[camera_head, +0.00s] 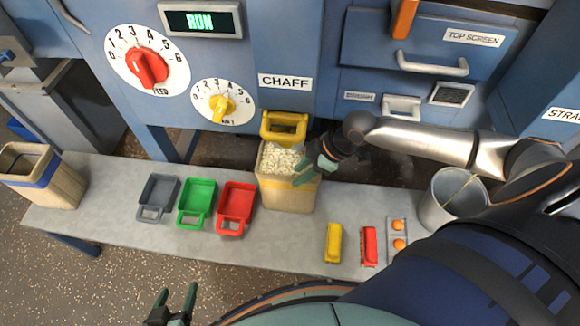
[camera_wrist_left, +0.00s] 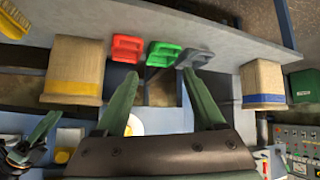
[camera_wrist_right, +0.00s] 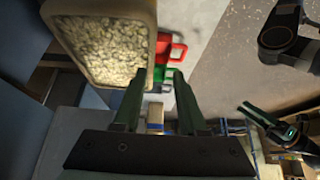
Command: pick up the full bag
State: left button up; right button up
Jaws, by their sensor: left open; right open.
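The full bag (camera_head: 288,195) is tan with a yellow band and heaped with pale flakes. It stands upright on the bench below the yellow chute (camera_head: 284,125) under the CHAFF label. It also shows in the left wrist view (camera_wrist_left: 76,60) and, with its filled top, in the right wrist view (camera_wrist_right: 105,40). My right gripper (camera_head: 316,170) is open at the bag's upper right edge; I cannot tell whether it touches. In its wrist view the bag lies left of the fingers, not between them. My left gripper (camera_head: 175,300) is open and empty, in front of the bench.
Grey (camera_head: 157,198), green (camera_head: 197,203) and red (camera_head: 236,208) scoops lie left of the bag. A blue-banded bag (camera_head: 62,185) stands at the bench's left end. Yellow (camera_head: 333,243) and red (camera_head: 369,247) blocks, an orange-button panel (camera_head: 397,243) and a metal bucket (camera_head: 432,215) are to the right.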

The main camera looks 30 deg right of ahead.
aim_at(291, 179)
jog(key=shift+w+d, duration=0.35)
jog(key=shift+d, duration=0.45)
pick_arm(q)
notch_tip(291, 179, down, 5)
jog(key=b, duration=0.6)
pick_arm(e)
jog(key=x, duration=0.5)
jog(key=shift+f, duration=0.15)
jog(key=shift+w+a+f+b, duration=0.25)
jog(key=shift+f+b, duration=0.3)
jog(key=shift+b, duration=0.3)
jog(key=shift+w+a+f, duration=0.1)
jog(key=shift+a+f, duration=0.05)
pick_arm(q)
jog(key=w+a+r+m+t+h+b, duration=0.1)
jog(key=w+r+t+b, duration=0.1)
jog(key=w+r+t, duration=0.7)
jog(key=s+d+r+m+t+h+b, duration=0.1)
jog(key=s+r+m+h, duration=0.3)
jog(key=r, duration=0.8)
jog(key=s+r+m+t+h+b, duration=0.3)
jog(key=r+h, duration=0.4)
jog(key=r, duration=0.6)
jog(key=shift+s+d+r+m+b, duration=0.2)
jog(key=shift+s+d+m+b, duration=0.35)
jog(key=shift+m, duration=0.65)
pick_arm(e)
jog(key=x, duration=0.5)
